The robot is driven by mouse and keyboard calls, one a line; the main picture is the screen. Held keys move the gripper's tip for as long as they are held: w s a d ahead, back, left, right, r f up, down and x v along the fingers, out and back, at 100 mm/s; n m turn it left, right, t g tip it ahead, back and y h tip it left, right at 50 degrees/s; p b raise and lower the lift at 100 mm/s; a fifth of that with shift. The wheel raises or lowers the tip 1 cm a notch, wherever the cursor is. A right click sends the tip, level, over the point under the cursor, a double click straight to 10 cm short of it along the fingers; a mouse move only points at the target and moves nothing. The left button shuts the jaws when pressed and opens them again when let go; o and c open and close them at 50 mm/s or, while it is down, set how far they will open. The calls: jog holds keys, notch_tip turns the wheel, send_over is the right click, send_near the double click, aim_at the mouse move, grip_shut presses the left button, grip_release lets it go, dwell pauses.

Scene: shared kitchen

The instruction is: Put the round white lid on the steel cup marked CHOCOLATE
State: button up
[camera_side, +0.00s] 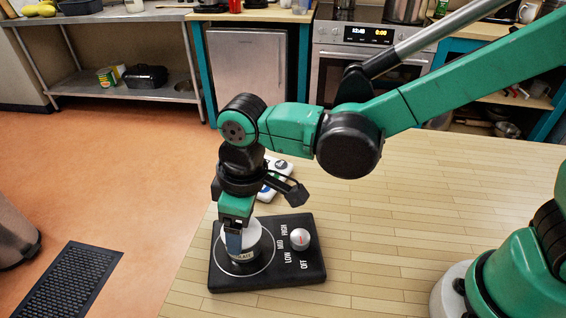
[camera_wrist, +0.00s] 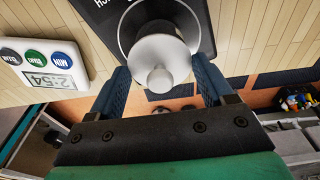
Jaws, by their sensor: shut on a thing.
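The round white lid (camera_wrist: 158,50) with its raised knob (camera_wrist: 160,80) is between the two fingers of my gripper (camera_wrist: 165,86) in the wrist view. My gripper (camera_side: 236,240) points down and is shut on the lid across its width. In the side view the white lid (camera_side: 254,231) is at the top of the steel cup (camera_side: 243,256), whose label is partly hidden by a finger, with only its last letters showing. The cup stands upright inside the ring on a black hot plate (camera_side: 290,276). I cannot tell whether the lid is fully seated or slightly above the rim.
The hot plate has a silver dial (camera_side: 299,238) with OFF, LOW, MID and HIGH marks. A white timer (camera_wrist: 45,62) with coloured buttons lies close by. The wooden table (camera_side: 400,220) is clear to the right. Its left edge drops to the orange floor.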

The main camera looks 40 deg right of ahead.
aim_at(252, 232)
jog(key=shift+f, duration=0.1)
jog(key=o, duration=0.9)
jog(key=r, duration=0.7)
jog(key=s+d+r, duration=0.1)
jog(key=r, duration=0.3)
jog(key=d+f+m+t, duration=0.1)
jog(key=d+m+t, duration=0.1)
jog(key=d, duration=0.4)
jog(key=s+d+f+m+t, duration=0.1)
jog(key=d+m+t, duration=0.1)
jog(key=d+m, duration=0.2)
jog(key=d+f+m+t+h, duration=0.1)
jog(key=d+m+t, duration=0.1)
jog(key=d, duration=0.7)
jog(key=shift+s+d+f+m, duration=0.3)
jog(key=shift+d+f+m, duration=0.1)
jog(key=shift+m, duration=0.2)
